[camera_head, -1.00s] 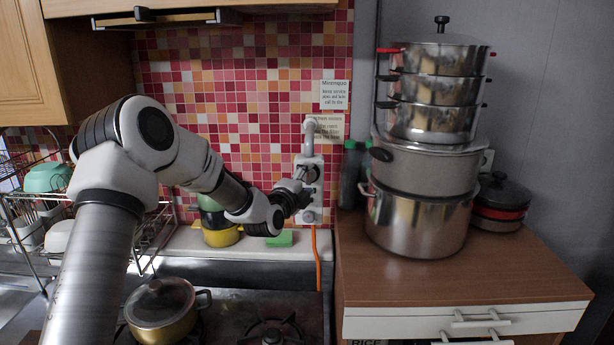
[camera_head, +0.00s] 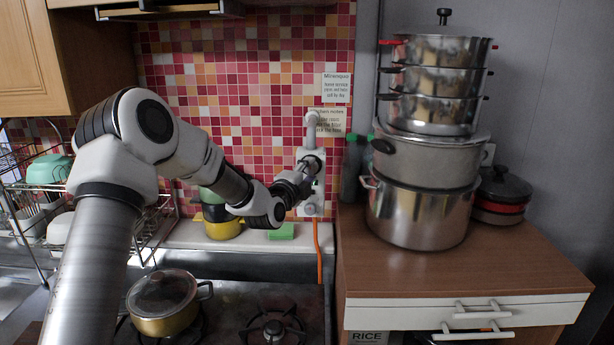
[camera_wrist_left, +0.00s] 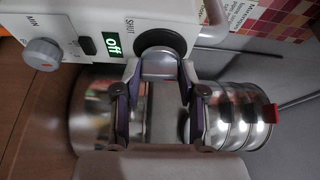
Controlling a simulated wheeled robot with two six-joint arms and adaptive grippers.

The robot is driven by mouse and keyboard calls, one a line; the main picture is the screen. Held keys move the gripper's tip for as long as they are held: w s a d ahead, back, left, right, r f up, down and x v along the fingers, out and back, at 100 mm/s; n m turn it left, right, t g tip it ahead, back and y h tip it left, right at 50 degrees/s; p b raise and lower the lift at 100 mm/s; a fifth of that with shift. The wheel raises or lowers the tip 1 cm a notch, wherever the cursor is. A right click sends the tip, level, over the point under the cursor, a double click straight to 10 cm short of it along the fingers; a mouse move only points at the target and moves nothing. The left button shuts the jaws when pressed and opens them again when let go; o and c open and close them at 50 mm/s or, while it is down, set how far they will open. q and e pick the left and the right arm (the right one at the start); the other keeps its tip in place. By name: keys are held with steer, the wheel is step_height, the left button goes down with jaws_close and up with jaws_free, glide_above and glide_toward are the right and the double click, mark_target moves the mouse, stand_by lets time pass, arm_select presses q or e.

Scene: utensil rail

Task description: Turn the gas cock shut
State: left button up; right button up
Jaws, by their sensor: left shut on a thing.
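The gas cock's white box (camera_head: 305,208) is fixed to the tiled wall and also shows in the left wrist view (camera_wrist_left: 100,14). In that view it has a black round seat (camera_wrist_left: 160,39) beside the word SHUT, a lit green display (camera_wrist_left: 112,45) reading "off", and a grey knob (camera_wrist_left: 42,53) marked MIN. My left gripper (camera_head: 311,173) is at the front of the box. In the wrist view its fingers (camera_wrist_left: 160,82) are shut on the grey cock handle (camera_wrist_left: 158,66), just in front of the black seat. The fingers hide part of the handle.
An orange hose (camera_head: 317,250) hangs below the box. Stacked steel pots (camera_head: 420,215) stand on the wooden counter to the right. A lidded pot (camera_head: 163,302) sits on the stove, and a dish rack (camera_head: 150,235) is at the left.

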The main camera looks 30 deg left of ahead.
arm_select(q)
steer(key=n+y+b, duration=0.2)
steer(key=n+b, duration=0.3)
steer(key=b, duration=0.1)
steer(key=n+t+y+b, duration=0.1)
steer(key=n+y+b, duration=0.1)
steer(key=n+b, duration=0.3)
steer(key=n+t+y+b, duration=0.1)
steer(key=n+b, duration=0.4)
steer(key=b, duration=0.2)
steer(key=shift+w+d+f+y, duration=0.2)
steer(key=shift+w+f+y, duration=0.05)
steer(key=shift+y, duration=0.15)
steer(key=shift+n+g+y+b, duration=0.15)
steer(key=shift+n+y+b, duration=0.6)
steer(key=shift+n, duration=0.9)
steer(key=shift+n+g+y+b, duration=0.15)
steer(key=shift+n+y+b, duration=0.55)
steer(key=shift+n, duration=0.95)
steer(key=shift+w+f, duration=0.1)
steer(key=o, duration=1.1)
steer(key=v, duration=1.2)
steer(key=shift+d, duration=0.15)
